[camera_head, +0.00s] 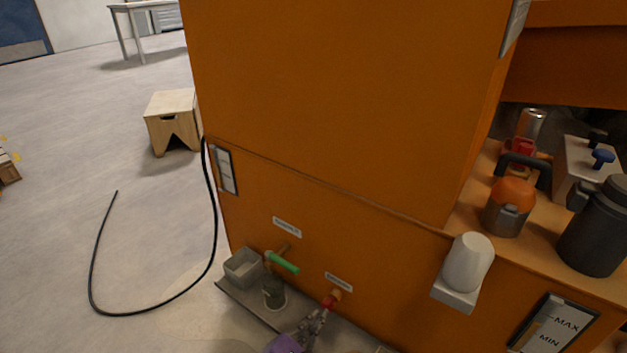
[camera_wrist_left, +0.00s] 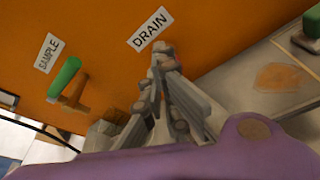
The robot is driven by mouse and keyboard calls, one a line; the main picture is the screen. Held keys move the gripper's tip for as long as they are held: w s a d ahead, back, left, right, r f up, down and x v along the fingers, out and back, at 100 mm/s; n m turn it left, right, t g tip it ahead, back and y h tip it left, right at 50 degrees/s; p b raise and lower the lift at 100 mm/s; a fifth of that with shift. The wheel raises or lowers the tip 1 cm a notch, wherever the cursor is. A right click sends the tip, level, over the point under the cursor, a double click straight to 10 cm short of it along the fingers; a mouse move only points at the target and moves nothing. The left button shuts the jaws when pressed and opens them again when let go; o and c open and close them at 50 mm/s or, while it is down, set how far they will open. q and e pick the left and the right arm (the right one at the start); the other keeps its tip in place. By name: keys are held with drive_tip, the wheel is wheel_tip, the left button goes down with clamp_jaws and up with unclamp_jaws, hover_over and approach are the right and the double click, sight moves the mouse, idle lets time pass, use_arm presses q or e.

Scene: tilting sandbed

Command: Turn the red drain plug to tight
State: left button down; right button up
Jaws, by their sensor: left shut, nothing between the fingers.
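The red drain plug (camera_head: 331,300) sticks out low on the orange cabinet wall (camera_head: 330,230), under a small white label. In the left wrist view that label (camera_wrist_left: 150,28) reads DRAIN. My left gripper (camera_head: 322,314) reaches up from the bottom edge, its grey fingers just below the plug. It is shut and holds nothing. In the left wrist view the fingertips (camera_wrist_left: 163,55) come together just below the label and hide the plug. I cannot tell whether they touch it. My right gripper is in neither view.
The green-handled sample tap (camera_head: 282,263) sits left of the plug, above a jar (camera_head: 274,293) and a grey box (camera_head: 243,267) on a low shelf (camera_head: 250,306). A white cup (camera_head: 468,262) sits in a wall holder to the right. A black hose (camera_head: 150,311) lies on open floor.

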sight(329, 303)
use_arm(q)
drive_tip(key=x, duration=0.3)
drive_tip(key=r+x, duration=0.1)
drive_tip(key=shift+w+d+f, duration=0.15)
drive_tip(key=shift+w+d, duration=0.05)
drive_tip(key=shift+d, duration=0.2)
drive_tip(key=shift+w+a+f+b, duration=0.1)
drive_tip(key=shift+b, duration=0.35)
idle(0.3)
drive_tip(key=shift+s+d, duration=0.2)
drive_tip(key=shift+d, duration=0.15)
drive_tip(key=shift+s+d+f, duration=0.55)
drive_tip(key=shift+d+f, duration=0.05)
drive_tip(key=shift+f, duration=0.1)
drive_tip(key=shift+s, duration=0.1)
idle(0.4)
